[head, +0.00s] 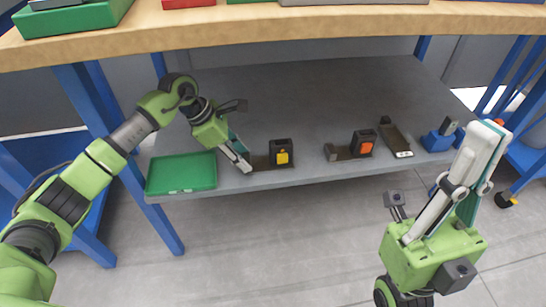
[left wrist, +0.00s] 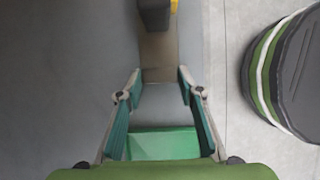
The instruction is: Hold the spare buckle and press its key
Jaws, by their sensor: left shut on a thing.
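A black buckle with a yellow key (head: 281,152) stands upright on a flat brown plate near the shelf's front edge. My left gripper (head: 244,164) is shut on the left end of that plate (left wrist: 160,58), with one fingertip on each side in the left wrist view. The buckle's dark body (left wrist: 154,14) shows at the top there, with a sliver of yellow. A second black buckle with an orange key (head: 364,144) stands further right on a similar plate. My right gripper (head: 492,128) is raised in front of the shelf's right end, apart from both buckles; its finger gap is hard to see.
A green tray (head: 182,173) lies left of my left gripper. A dark strap-like part (head: 397,139) and a blue block (head: 438,141) lie at the shelf's right. The wooden tabletop (head: 300,28) overhangs the shelf (head: 330,95). Blue legs (head: 150,205) stand at the left.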

